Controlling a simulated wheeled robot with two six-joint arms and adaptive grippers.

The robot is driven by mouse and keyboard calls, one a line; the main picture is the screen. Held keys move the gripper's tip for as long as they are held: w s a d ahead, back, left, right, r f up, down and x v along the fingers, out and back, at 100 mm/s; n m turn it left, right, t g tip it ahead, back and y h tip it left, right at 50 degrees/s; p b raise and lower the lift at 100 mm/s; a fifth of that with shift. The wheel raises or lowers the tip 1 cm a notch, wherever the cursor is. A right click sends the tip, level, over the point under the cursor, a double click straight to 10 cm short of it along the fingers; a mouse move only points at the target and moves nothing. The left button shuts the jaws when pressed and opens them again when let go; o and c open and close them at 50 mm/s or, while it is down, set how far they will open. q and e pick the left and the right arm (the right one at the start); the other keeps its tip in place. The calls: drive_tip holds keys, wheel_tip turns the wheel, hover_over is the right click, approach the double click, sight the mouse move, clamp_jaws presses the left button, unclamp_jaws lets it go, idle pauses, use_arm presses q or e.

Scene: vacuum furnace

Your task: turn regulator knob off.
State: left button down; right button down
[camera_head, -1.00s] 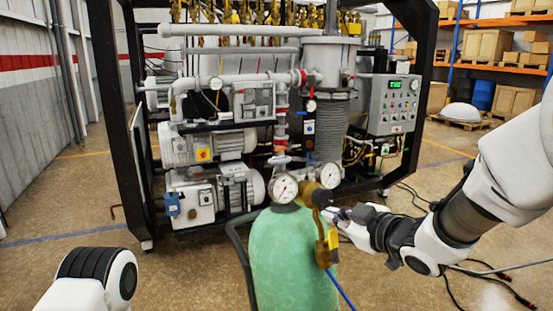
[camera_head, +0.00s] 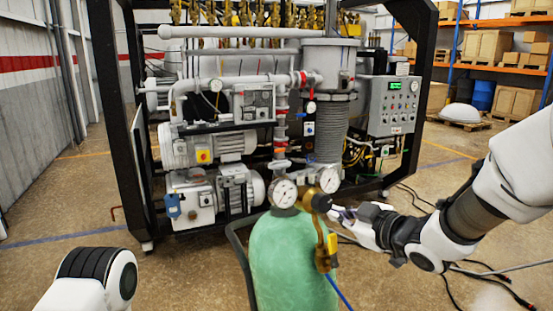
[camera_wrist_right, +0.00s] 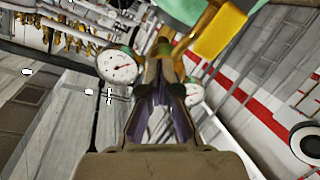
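The green gas cylinder (camera_head: 287,262) stands upright in the front middle of the head view. Its brass regulator (camera_head: 318,200) sits on top, with two round white gauges, the left one (camera_head: 283,193) and the right one (camera_head: 329,180). The regulator's dark knob (camera_head: 329,208) faces right. My right gripper (camera_head: 338,213) is at the knob, coming from the right. In the right wrist view, its fingers (camera_wrist_right: 162,82) converge at the regulator, one on each side of its dark brown end. Whether they press on the knob is unclear. My left gripper is out of view.
A yellow tag (camera_head: 332,244) and a blue hose (camera_head: 342,294) hang at the cylinder's right. The black-framed vacuum furnace (camera_head: 118,120) stands behind, with a grey control panel (camera_head: 390,105). Black cables (camera_head: 447,292) lie on the floor at right.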

drive_tip(key=shift+w+d+r+p, duration=0.35)
drive_tip(key=shift+p, duration=0.1)
drive_tip(key=shift+d+f, duration=0.15)
drive_tip(key=shift+d, duration=0.05)
idle(0.3)
drive_tip(key=v, duration=0.6)
drive_tip(key=shift+f, duration=0.1)
drive_tip(key=shift+d, duration=0.1)
